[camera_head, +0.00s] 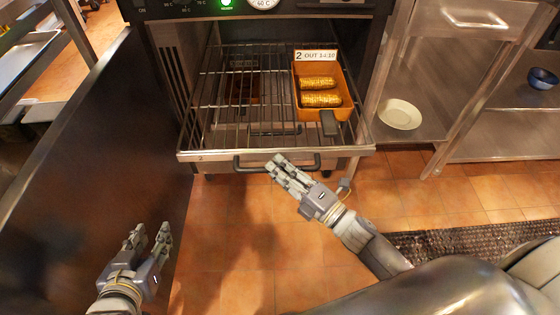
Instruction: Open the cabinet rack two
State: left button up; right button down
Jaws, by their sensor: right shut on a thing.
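The cabinet's wire rack (235,90) extends out of the open cabinet below the control panel. Its front metal bar (215,156) carries a small mark, too small to read surely, and a dark handle (245,167). My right gripper (279,165) is shut on the handle at its middle. My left gripper (150,235) is empty beside the open dark door, low on the left, with its fingers apart. Lower levels show partly through the wires.
The open dark cabinet door (100,150) stands on the left. A steel unit on the right holds a white plate (399,114) and a blue bowl (542,78). A dark mat (460,240) lies on the tiled floor. The floor before the rack is mostly clear.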

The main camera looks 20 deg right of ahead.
jog(key=shift+f, duration=0.1)
jog(key=c, duration=1.6)
grip_release()
jog(key=v, duration=1.2)
jog(key=shift+s, duration=0.1)
